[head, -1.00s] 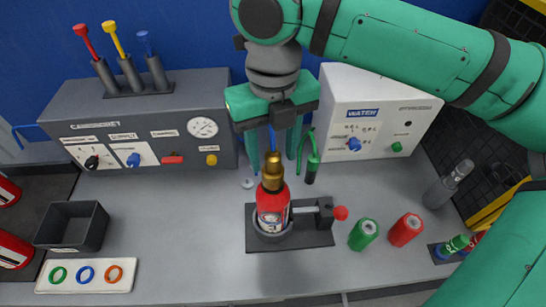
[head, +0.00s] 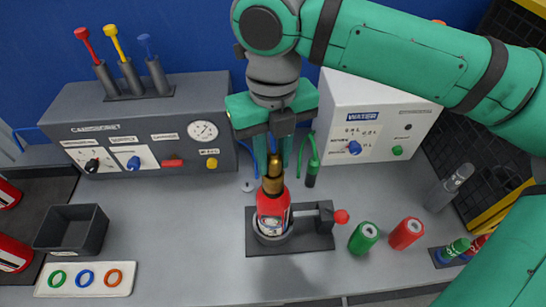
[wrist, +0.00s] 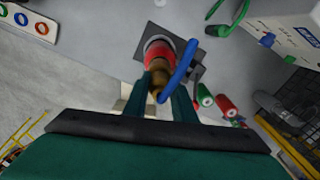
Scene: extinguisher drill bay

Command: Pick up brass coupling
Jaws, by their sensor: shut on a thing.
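The brass coupling (head: 272,184) stands upright on top of a red extinguisher bottle (head: 272,212), which sits in a clamp stand (head: 320,240) on the bench. My gripper (head: 274,172) is above the bottle, pointing down, with its fingers shut on the coupling. The wrist view also shows the coupling (wrist: 158,80) between the two fingers (wrist: 158,100), with the red bottle beyond it. No gap between coupling and bottle is visible.
A grey control panel (head: 140,125) and a white WATER box (head: 380,125) stand behind. A green can (head: 363,238) and a red can (head: 406,233) are right of the stand. An empty dark bin (head: 72,230) and a tray of coloured rings (head: 85,280) are left. Bench between is clear.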

